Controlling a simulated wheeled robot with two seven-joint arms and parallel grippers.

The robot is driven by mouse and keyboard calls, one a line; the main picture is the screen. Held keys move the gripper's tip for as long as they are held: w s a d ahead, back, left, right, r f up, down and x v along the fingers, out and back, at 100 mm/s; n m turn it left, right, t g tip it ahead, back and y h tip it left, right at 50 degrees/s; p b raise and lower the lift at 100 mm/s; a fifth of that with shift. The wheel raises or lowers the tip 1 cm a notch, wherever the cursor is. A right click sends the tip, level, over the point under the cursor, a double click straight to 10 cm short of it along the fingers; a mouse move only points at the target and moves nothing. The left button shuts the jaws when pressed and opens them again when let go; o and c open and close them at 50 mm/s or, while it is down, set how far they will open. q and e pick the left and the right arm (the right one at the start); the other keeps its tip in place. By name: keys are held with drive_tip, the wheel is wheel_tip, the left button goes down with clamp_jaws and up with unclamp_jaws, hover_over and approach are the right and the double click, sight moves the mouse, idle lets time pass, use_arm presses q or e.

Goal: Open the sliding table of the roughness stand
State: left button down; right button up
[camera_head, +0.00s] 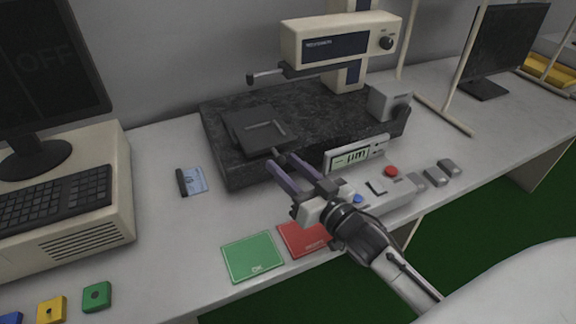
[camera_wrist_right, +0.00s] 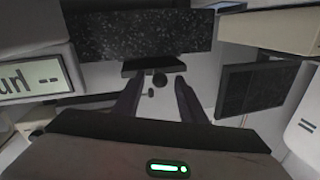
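The roughness stand has a dark speckled base (camera_head: 225,165) and a beige measuring head (camera_head: 335,42) on a column above it. Its sliding table (camera_head: 250,128) is a dark plate on the base's left part, with a small round knob (camera_head: 279,155) at the front. In the right wrist view, the table's front edge (camera_wrist_right: 152,65) and the knob (camera_wrist_right: 160,79) lie just ahead of my right gripper. My right gripper (camera_head: 281,163) is open, its two purple fingers spread with the knob between their tips in view; contact is not visible. My left gripper is out of view.
A display (camera_head: 356,155) and a panel with red and blue buttons (camera_head: 380,188) stand right of the gripper. Green (camera_head: 253,257) and red (camera_head: 303,238) mats lie in front. A monitor and keyboard (camera_head: 55,198) are at left. The desk between keyboard and stand is mostly clear.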

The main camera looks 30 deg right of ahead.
drive_tip(key=shift+s, duration=0.2)
drive_tip(key=s+d, duration=0.1)
drive_tip(key=s, duration=0.9)
drive_tip(key=shift+d, duration=0.1)
